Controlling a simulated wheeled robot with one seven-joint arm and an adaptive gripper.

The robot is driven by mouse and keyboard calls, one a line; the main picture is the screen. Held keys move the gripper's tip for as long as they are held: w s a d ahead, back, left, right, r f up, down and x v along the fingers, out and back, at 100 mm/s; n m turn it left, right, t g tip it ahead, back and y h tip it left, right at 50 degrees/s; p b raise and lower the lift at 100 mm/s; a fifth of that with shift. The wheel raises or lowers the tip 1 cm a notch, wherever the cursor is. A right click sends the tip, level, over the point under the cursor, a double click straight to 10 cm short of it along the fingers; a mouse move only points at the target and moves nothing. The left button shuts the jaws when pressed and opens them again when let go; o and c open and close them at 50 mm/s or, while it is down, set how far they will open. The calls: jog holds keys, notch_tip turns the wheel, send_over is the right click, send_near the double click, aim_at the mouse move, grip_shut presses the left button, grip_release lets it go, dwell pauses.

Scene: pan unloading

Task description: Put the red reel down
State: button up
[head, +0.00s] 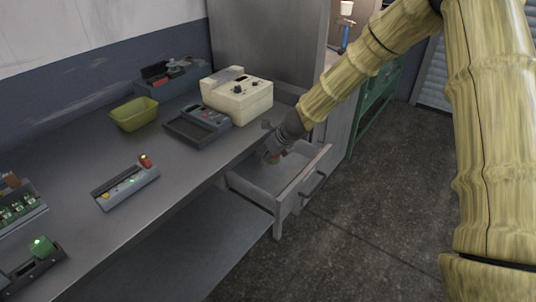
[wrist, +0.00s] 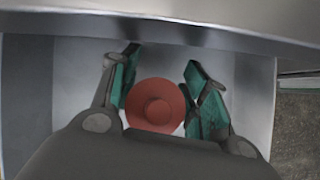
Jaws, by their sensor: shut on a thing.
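The red reel (wrist: 155,106), round with a raised centre, sits between the green-padded fingers of my gripper (wrist: 161,65) in the wrist view. The left finger touches or nearly touches its edge; the right finger is close to its other side. The drawer's pale floor also shows around the reel in the wrist view (wrist: 247,92). I cannot tell whether the reel touches that floor.
The grey workbench (head: 185,190) overhangs beside the drawer. On it are a cream control box (head: 237,97), a dark tray-like device (head: 197,124), a yellow-green bin (head: 134,114) and a button panel (head: 125,187). The drawer's front and side walls surround my gripper. Open floor lies to the right.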

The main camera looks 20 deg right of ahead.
jog(key=shift+f, duration=0.1)
jog(key=shift+w+f, duration=0.1)
jog(key=shift+f, duration=0.25)
jog(key=shift+f+b, duration=0.25)
jog(key=shift+b, duration=0.1)
jog(key=o, duration=1)
jog(key=shift+r, duration=0.15)
jog(key=shift+r+p, duration=0.55)
jog(key=shift+r, duration=0.2)
jog(key=p+v, duration=0.1)
jog(key=v, duration=1)
jog(key=shift+s+d+r, duration=0.1)
jog(key=shift+s+d, duration=0.05)
jog(key=shift+s, duration=0.1)
